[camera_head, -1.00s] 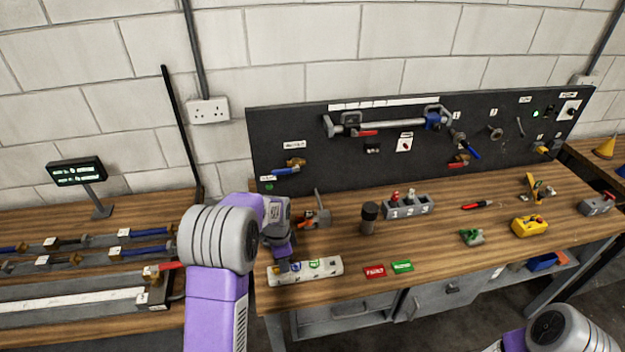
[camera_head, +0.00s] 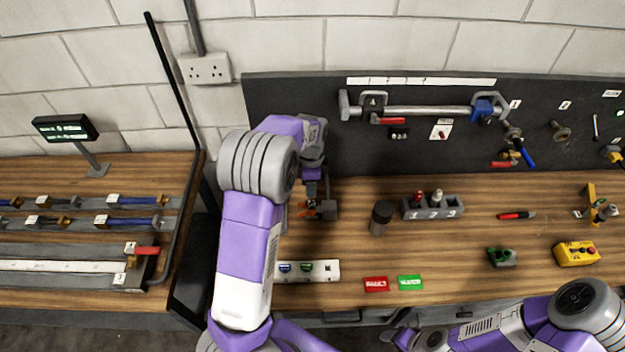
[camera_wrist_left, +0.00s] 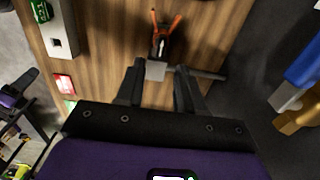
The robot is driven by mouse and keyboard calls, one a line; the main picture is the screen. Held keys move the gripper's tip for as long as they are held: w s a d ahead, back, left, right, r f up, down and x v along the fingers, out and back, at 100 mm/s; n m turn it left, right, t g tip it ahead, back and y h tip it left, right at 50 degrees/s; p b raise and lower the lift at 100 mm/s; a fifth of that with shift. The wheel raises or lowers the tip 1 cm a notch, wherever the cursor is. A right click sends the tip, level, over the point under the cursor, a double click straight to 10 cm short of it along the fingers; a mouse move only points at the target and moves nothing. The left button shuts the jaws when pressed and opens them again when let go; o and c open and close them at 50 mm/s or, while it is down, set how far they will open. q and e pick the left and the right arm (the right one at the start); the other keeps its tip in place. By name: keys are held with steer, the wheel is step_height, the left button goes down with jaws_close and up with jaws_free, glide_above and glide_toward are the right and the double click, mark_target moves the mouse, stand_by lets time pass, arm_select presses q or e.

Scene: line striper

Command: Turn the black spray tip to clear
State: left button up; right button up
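The spray fitting (camera_head: 320,209) with an orange guard sits on the bench below the black board. In the left wrist view its orange prongs (camera_wrist_left: 154,22) flank a dark piece with a light mark (camera_wrist_left: 160,47), which may be the black spray tip; its turn position is unclear. A grey block (camera_wrist_left: 155,70) with a bar to the right lies at the near end. My left gripper (camera_wrist_left: 157,72) is open, its fingers either side of the grey block; contact is unclear. In the head view the left gripper (camera_head: 311,192) is over the fitting. The right gripper (camera_head: 392,333) is partly visible low down.
A white tray (camera_head: 322,277) holds a blue and a green tip. A red card (camera_head: 376,284) and a green card (camera_head: 410,282) lie beside it. A black cylinder (camera_head: 381,217) and a numbered grey rack (camera_head: 433,213) stand to the right. The bench between them is clear.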

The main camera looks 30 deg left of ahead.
mark_target(312, 201)
arm_select(q)
step_height(312, 201, down, 8)
steer(key=b, duration=0.5)
steer(key=shift+w+f+b, duration=0.15)
steer(key=shift+b, duration=0.15)
stand_by(0.3)
jaws_close()
